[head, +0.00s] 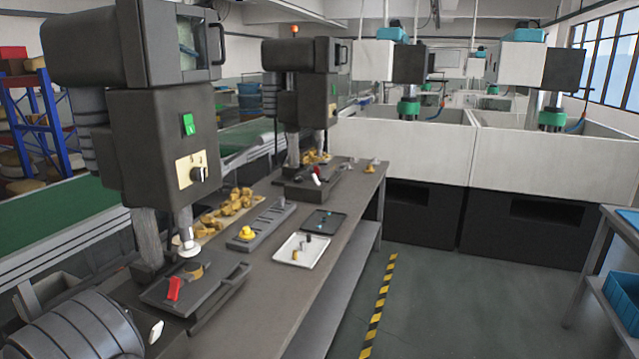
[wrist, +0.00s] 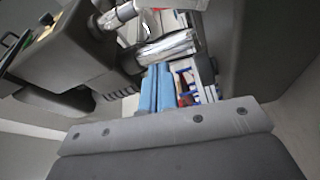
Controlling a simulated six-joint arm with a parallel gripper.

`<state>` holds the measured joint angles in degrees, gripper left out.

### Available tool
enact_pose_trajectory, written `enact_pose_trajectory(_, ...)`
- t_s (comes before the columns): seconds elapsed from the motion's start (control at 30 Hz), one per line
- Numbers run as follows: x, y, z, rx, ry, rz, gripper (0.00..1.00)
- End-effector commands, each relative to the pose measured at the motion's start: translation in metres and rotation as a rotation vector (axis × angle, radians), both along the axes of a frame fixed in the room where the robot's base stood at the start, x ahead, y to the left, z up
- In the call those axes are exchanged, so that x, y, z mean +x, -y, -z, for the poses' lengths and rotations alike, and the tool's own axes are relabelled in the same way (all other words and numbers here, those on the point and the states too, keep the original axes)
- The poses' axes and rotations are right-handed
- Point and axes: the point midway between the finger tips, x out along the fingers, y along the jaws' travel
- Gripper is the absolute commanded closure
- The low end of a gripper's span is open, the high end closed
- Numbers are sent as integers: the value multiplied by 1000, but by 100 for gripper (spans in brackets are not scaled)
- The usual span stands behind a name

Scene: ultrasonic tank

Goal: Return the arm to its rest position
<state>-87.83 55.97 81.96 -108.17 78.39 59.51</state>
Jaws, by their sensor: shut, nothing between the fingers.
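A press (head: 160,140) stands near left, a second (head: 305,95) behind it. The bench holds a grey slotted tray (head: 268,228), a white tray (head: 316,246), a black tray (head: 325,221) and brass-coloured parts (head: 235,201). White tanks (head: 420,150) stand behind.

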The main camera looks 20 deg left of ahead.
Motion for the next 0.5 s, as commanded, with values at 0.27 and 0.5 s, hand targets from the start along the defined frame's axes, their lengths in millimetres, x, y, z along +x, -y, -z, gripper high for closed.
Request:
enact_pose_trajectory(0.27,17,-10,9,-166,0,17,100)
enact_pose_trajectory(0.5,24,-18,20,-341,-1,24,100)
